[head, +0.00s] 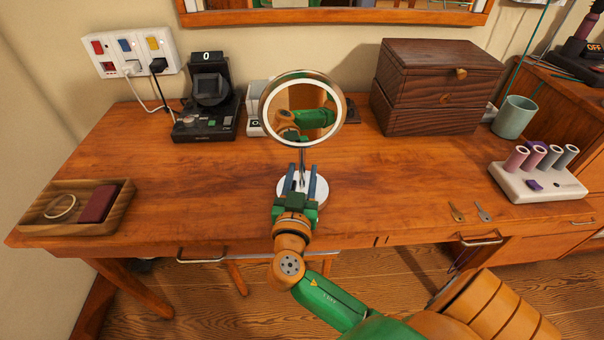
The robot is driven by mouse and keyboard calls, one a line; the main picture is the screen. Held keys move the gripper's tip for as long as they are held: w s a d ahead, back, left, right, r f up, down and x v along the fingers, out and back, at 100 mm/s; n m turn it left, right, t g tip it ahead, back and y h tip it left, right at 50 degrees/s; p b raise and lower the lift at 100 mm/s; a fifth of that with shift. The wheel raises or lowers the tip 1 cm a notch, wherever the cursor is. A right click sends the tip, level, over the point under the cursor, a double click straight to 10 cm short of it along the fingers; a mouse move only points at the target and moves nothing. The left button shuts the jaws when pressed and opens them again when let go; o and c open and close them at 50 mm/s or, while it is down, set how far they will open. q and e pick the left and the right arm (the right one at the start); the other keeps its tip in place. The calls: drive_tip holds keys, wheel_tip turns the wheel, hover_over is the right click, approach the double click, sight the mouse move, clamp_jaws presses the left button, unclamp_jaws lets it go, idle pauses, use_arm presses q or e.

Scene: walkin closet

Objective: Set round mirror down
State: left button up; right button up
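The round mirror (303,109) stands upright on the desk in the head view, with a pale lit ring, a thin stem and a white round base (319,194). The base appears to rest on the wooden desktop. My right gripper (302,171) is low at the stem, in front of the mirror. Its two fingers are spread apart, one on each side of the stem, with visible gaps. The gripper hides part of the base. The mirror face reflects my green and orange arm. My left gripper is not in view.
A wooden tray (40,229) sits at the desk's left. A black device (208,110) and a dark wooden box (432,95) stand at the back. A cup (513,118), a white holder with tubes (538,187) and two small keys (483,212) are at right.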

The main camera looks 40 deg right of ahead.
drive_tip(key=shift+r+p, duration=0.25)
drive_tip(key=shift+p, duration=0.05)
drive_tip(key=b+v, duration=0.1)
drive_tip(key=v, duration=0.4)
drive_tip(key=b+v, duration=0.1)
drive_tip(key=v, duration=0.5)
drive_tip(key=shift+s+a+f+b, duration=0.2)
drive_tip(key=shift+a+b, duration=0.05)
drive_tip(key=shift+b, duration=0.15)
drive_tip(key=shift+s+a+r, duration=0.1)
drive_tip(key=shift+s, duration=0.1)
